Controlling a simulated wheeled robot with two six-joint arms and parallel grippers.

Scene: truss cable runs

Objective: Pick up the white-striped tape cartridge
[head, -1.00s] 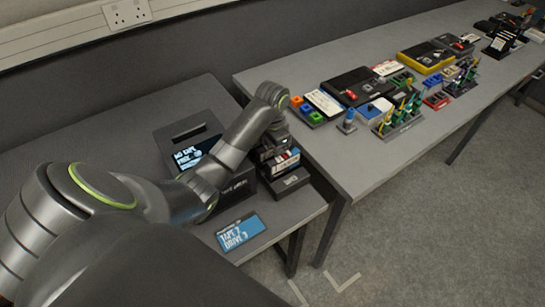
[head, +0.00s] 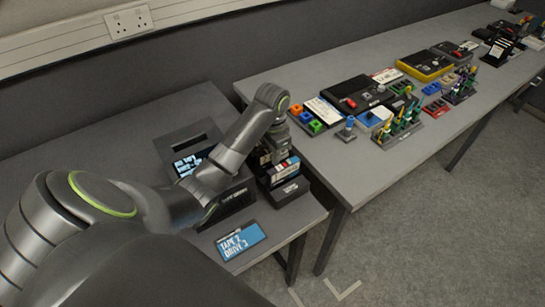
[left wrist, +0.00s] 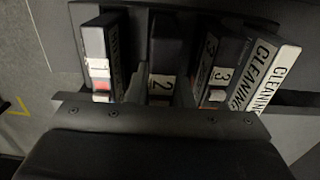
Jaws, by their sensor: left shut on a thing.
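A rack of tape cartridges (head: 285,170) stands at the front right of the near table. In the left wrist view, its cartridges are marked 1 (left wrist: 98,60), 2 (left wrist: 163,50), 3 (left wrist: 222,65) and CLEANING (left wrist: 272,78). I cannot tell which one has the white stripe. My left gripper (left wrist: 160,95) is shut on the cartridge marked 2, with a finger on each side of it. The cartridge still stands among the others. In the head view, the left gripper (head: 276,147) is above the rack and partly hides it. My right gripper is not in view.
A black tape drive (head: 190,155) with a lit screen stands left of the rack, partly behind my arm. A blue card (head: 240,240) reading "TAPE 2 DRIVE 3" lies in front. The longer table (head: 385,165) holds several colourful items and boxes.

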